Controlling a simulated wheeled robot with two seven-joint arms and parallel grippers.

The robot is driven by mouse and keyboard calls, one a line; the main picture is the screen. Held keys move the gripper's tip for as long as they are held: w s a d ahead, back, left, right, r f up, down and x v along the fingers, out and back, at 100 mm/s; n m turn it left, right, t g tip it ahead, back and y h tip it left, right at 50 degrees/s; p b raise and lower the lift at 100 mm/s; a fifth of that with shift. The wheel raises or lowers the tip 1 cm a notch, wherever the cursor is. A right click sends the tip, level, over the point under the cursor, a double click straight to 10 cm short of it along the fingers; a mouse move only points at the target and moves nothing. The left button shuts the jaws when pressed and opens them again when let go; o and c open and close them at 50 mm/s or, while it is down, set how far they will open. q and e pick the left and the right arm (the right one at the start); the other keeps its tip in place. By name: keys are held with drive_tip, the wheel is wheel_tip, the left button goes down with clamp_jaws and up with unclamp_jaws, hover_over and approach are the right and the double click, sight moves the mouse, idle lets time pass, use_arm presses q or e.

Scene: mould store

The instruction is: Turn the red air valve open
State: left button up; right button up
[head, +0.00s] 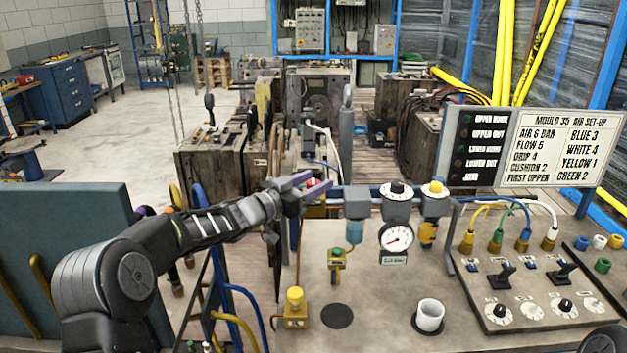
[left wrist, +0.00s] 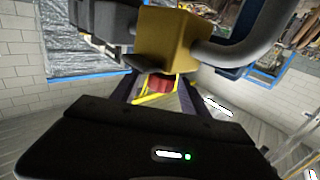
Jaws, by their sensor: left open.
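The red valve (head: 317,184) shows as a small patch of red at the left end of the blue air line, mostly hidden by my left gripper. My left gripper (head: 319,183) is open, with its purple-grey fingers at the valve, one on its upper side and one on its lower side. In the left wrist view the red part (left wrist: 160,83) lies between the two spread fingers, with a yellow piece around it. I cannot tell whether the fingers touch it. The valve's handle position is not clear. My right gripper is not in view.
Right of the valve along the line are a grey filter unit (head: 357,203), a pressure gauge (head: 396,238) and a yellow-knobbed unit (head: 434,203). Below is a grey bench with a yellow button box (head: 295,308) and a white cup (head: 430,315). A set-up board (head: 555,148) stands at right.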

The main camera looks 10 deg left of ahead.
use_arm(q)
drive_tip(key=shift+c, duration=0.4)
clamp_jaws()
